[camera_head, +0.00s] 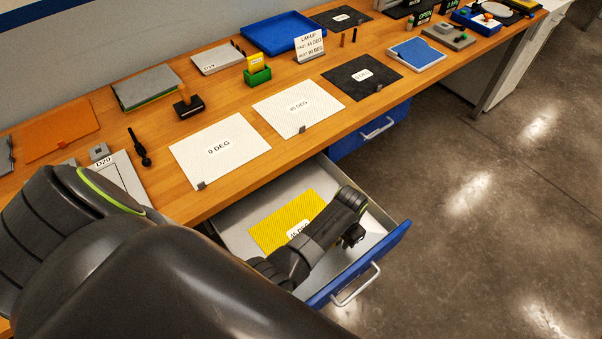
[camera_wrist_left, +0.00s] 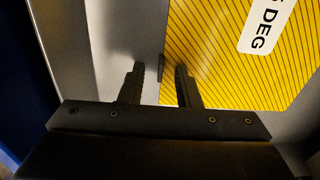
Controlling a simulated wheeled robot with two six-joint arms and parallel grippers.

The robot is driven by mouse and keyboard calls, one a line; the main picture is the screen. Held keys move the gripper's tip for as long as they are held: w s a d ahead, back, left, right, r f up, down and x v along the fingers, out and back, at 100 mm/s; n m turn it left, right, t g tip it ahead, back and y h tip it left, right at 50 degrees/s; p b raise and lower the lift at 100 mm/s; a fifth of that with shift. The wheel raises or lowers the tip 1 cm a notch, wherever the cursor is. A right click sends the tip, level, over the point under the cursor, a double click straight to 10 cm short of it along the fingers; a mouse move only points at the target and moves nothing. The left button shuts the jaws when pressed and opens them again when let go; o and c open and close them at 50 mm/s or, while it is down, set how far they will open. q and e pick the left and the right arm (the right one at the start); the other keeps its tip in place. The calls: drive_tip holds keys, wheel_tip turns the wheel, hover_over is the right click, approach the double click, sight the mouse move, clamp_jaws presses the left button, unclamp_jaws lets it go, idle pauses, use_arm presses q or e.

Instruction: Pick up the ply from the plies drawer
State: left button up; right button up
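The yellow ply (camera_head: 286,220) lies flat in the open plies drawer (camera_head: 230,232), its white label partly hidden by my left arm. In the left wrist view the ply (camera_wrist_left: 225,75) shows diagonal stripes and a label ending in "DEG". A small dark tab (camera_wrist_left: 161,68) sits at its edge. My left gripper (camera_head: 352,240) is over the drawer near its front. In the left wrist view its two fingers (camera_wrist_left: 160,75) are apart, with the tab appearing between and just beyond them; contact cannot be told. My right gripper is not in view.
The drawer's blue front (camera_head: 365,262) with its handle (camera_head: 356,285) stands close to my left gripper. The wooden bench (camera_head: 225,198) overhangs the drawer's back. On it lie a "0 DEG" sheet (camera_head: 230,165), a "45 DEG" sheet (camera_head: 290,118) and a black sheet (camera_head: 350,87).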

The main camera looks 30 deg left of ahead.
use_arm(q)
clamp_jaws()
drive_tip(key=shift+r, duration=0.2)
idle(0.3)
